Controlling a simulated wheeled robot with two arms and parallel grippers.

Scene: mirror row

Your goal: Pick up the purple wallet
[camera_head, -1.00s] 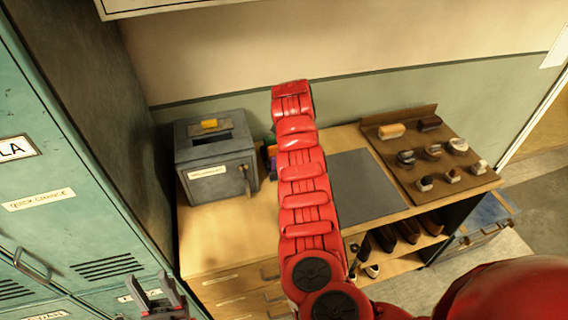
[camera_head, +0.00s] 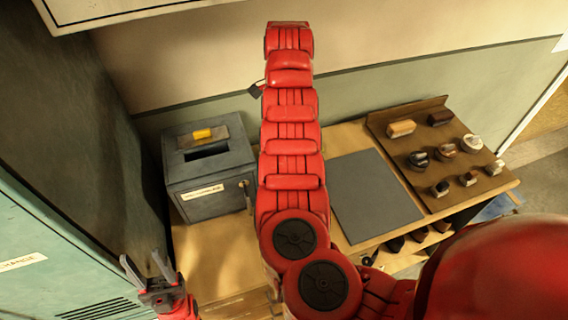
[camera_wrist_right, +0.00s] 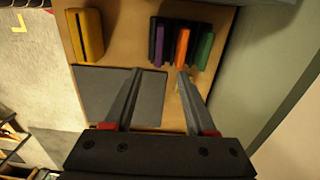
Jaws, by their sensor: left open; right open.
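The purple wallet (camera_wrist_right: 159,46) stands upright in a row in the right wrist view, between a dark piece at its left and an orange wallet (camera_wrist_right: 181,49) at its right. A green wallet (camera_wrist_right: 203,51) stands at the row's right end. My right gripper (camera_wrist_right: 160,73) is open and empty, with its fingers pointing toward the row and the purple wallet ahead of the gap. In the head view my right arm hides the row. My left gripper (camera_head: 147,268) is open and empty at the lower left, in front of the lockers.
A grey box (camera_head: 208,168) with a yellow piece on top stands on the wooden counter (camera_head: 222,245). A grey mat (camera_head: 372,195) and a brown board (camera_head: 408,178) with several brushes lie to the right. Lockers (camera_head: 50,265) stand at left. A yellow block (camera_wrist_right: 87,36) lies above the mat in the wrist view.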

